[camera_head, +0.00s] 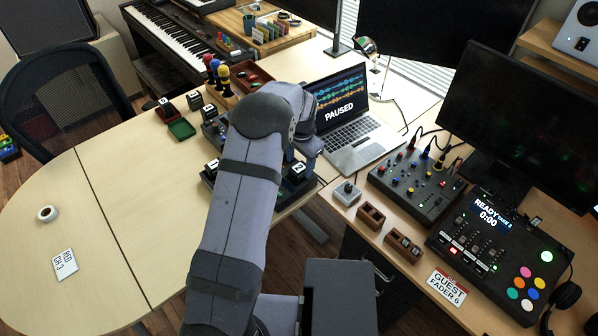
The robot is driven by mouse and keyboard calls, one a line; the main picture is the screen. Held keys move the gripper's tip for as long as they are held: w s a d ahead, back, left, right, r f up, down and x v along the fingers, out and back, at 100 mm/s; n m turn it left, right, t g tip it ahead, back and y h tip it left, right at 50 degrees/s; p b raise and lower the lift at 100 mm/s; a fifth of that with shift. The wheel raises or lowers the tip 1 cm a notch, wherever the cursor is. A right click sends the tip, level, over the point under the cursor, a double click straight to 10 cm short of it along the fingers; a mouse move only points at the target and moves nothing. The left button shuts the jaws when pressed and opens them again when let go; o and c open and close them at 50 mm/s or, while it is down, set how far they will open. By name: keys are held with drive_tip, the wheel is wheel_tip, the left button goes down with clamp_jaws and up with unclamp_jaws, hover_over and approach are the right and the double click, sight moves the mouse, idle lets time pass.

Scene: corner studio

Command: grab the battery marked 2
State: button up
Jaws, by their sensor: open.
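The battery marked 2 (299,168) is a small dark block with a white label on top. It sits upright in a dark holder (285,198) near the right edge of the pale table, left of the laptop. My gripper (302,155) hangs from my wrist just over this battery, with its fingers close to the block. The gripper is open. My arm crosses the middle of the view and hides part of the holder and the fingers. Another labelled block (212,166) stands left of my arm. I cannot tell whether the fingers touch the battery.
More labelled blocks (194,98) stand near a green tray (182,129) and a red tray (163,113). The laptop (350,120) showing PAUSED is close on the right. A mixer (417,185) and several small boxes line the right desk. The left table is mostly clear.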

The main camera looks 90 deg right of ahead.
drive_tip(key=shift+d+f, duration=0.2)
drive_tip(key=shift+f, duration=0.7)
clamp_jaws()
drive_tip(key=shift+r, duration=0.1)
